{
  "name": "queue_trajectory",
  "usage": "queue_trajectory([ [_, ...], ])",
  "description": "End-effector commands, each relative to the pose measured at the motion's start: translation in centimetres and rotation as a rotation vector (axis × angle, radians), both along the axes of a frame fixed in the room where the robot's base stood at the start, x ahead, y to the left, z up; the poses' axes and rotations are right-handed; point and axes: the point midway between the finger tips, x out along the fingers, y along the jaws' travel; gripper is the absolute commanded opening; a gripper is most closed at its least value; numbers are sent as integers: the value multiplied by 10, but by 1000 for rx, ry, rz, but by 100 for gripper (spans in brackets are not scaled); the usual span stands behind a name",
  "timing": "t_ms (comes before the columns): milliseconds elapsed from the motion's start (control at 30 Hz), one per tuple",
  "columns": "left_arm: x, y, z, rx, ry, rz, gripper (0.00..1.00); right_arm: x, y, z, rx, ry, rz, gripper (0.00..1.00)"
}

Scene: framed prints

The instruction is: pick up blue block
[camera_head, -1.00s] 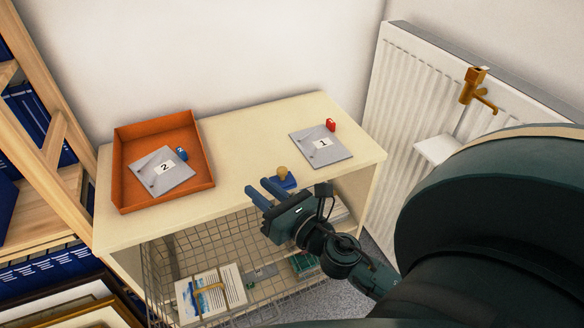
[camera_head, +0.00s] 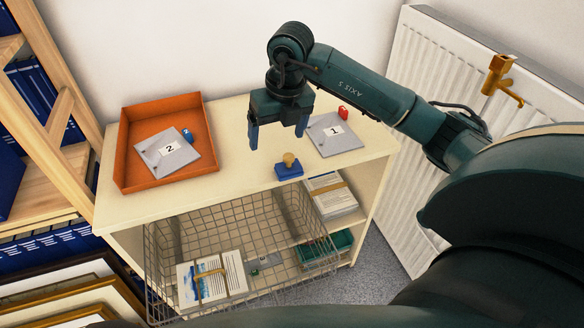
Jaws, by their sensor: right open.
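A small blue block (camera_head: 187,135) sits at the upper right edge of the grey plate marked 2 (camera_head: 160,163), inside the orange tray (camera_head: 205,165). A blue stamp-like thing with a round wooden knob (camera_head: 289,169) sits near the front edge of the cream cabinet top. My right gripper (camera_head: 277,141) is open and empty, its two blue fingers pointing down. It hangs over the cabinet top, just behind the stamp in the picture and right of the tray. My left gripper is out of view.
A grey plate marked 1 (camera_head: 345,143) lies at the right with a small red block (camera_head: 343,113) at its back edge. A wire basket (camera_head: 240,235) sits below. A radiator (camera_head: 425,85) stands right and a wooden shelf (camera_head: 60,150) left.

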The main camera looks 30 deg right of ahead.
Motion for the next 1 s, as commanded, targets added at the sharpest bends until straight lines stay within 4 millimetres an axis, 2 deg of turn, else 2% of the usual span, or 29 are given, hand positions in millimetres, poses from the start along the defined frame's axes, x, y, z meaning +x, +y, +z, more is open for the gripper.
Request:
queue_trajectory([
  [33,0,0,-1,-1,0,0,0,1,-11,6,-39,6,-55,85],
  [167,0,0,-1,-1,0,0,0,1,-24,7,-82,21,-128,85],
  [500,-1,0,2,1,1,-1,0,8,-26,-52,-80,24,-129,85],
  [767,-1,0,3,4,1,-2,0,10,-28,-72,-80,22,-128,85],
  [1000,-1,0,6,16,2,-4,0,10,-32,-107,-78,23,-127,85],
])
